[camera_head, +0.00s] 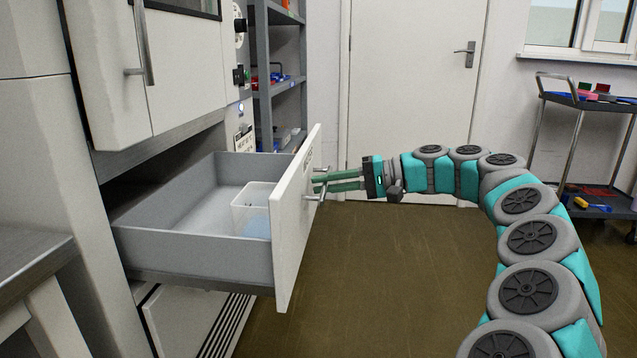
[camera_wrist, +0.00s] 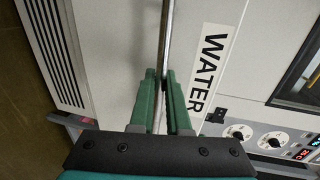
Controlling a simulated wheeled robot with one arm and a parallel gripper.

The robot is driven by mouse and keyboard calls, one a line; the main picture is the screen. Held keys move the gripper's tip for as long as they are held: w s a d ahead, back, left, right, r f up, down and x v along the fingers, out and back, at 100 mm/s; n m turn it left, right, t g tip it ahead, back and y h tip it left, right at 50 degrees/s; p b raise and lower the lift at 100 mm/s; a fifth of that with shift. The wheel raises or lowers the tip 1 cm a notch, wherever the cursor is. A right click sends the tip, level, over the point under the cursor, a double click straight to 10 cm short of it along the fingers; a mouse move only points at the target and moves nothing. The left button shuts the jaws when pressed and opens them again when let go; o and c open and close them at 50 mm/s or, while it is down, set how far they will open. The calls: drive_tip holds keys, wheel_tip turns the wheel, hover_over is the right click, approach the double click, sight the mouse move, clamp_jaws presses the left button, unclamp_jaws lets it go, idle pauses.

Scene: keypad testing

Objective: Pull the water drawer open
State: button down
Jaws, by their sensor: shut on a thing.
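The water drawer (camera_head: 185,245) is a grey box with a white front panel (camera_head: 296,235), and it stands pulled out of the white machine. A clear plastic container (camera_head: 250,208) with bluish liquid is inside it, near the front. My gripper (camera_head: 318,183) reaches from the right to the drawer's front. In the wrist view, my gripper's green fingers (camera_wrist: 165,98) are shut on the metal bar handle (camera_wrist: 167,40). The "WATER" label (camera_wrist: 208,68) is on the front beside the handle. The drawer's far inner corner is partly hidden by the machine.
The white machine (camera_head: 185,65) has a door with a handle above the drawer. A grey shelf rack (camera_head: 264,70) stands behind. A white door (camera_head: 412,80) is at the back, and a trolley (camera_head: 590,104) is at right. The brown floor (camera_head: 390,285) before the drawer is clear.

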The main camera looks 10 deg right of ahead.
drive_tip(key=c, duration=0.9)
unclamp_jaws()
drive_tip(key=v, duration=0.7)
drive_tip(key=shift+s+d+p, duration=0.1)
drive_tip(key=shift+d+p, duration=0.25)
drive_tip(key=shift+p, duration=0.05)
